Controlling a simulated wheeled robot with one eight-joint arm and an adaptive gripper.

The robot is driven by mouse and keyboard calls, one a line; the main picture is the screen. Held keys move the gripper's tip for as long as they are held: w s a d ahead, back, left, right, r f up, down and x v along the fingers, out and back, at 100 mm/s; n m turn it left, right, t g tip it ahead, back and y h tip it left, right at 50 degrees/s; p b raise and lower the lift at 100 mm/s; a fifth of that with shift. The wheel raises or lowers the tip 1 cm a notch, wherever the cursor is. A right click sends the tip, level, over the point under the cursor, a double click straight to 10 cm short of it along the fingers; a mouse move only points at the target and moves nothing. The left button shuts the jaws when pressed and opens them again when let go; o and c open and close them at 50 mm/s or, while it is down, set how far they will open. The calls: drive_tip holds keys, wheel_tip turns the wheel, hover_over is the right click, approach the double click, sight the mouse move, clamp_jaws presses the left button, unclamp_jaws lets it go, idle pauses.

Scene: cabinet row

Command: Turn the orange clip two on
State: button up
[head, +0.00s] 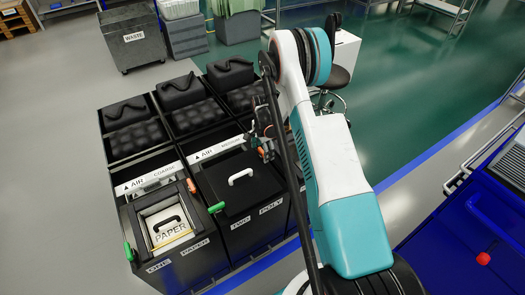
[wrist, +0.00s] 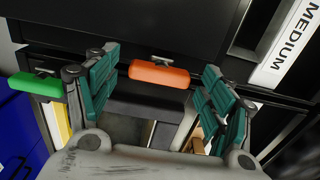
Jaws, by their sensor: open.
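The orange clip two (wrist: 160,74) is a rounded orange handle on a small metal mount at the edge of the black cabinet two. In the wrist view it lies across the gap between my gripper's (wrist: 160,85) two teal-padded fingers. The fingers are spread, one on each side of the clip, with nothing held; whether either touches it cannot be told. In the head view my gripper (head: 262,146) is at the right side of cabinet two (head: 240,190), and the orange clip (head: 262,155) shows small beside it, partly hidden by the gripper and arm.
A green clip (head: 217,207) is on cabinet two, also in the wrist view (wrist: 35,85). Cabinet one (head: 160,258) at left has its own orange clip (head: 191,186), green clip (head: 128,251) and a paper-labelled box (head: 168,232). A blue bench (head: 480,230) stands at right.

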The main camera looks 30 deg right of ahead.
drive_tip(key=c, duration=1.1)
drive_tip(key=shift+o, duration=0.2)
drive_tip(key=n, duration=0.4)
drive_tip(key=shift+n, duration=0.4)
drive_tip(key=n, duration=0.4)
drive_tip(key=shift+n, duration=0.3)
drive_tip(key=n, duration=0.4)
drive_tip(key=shift+n, duration=2.2)
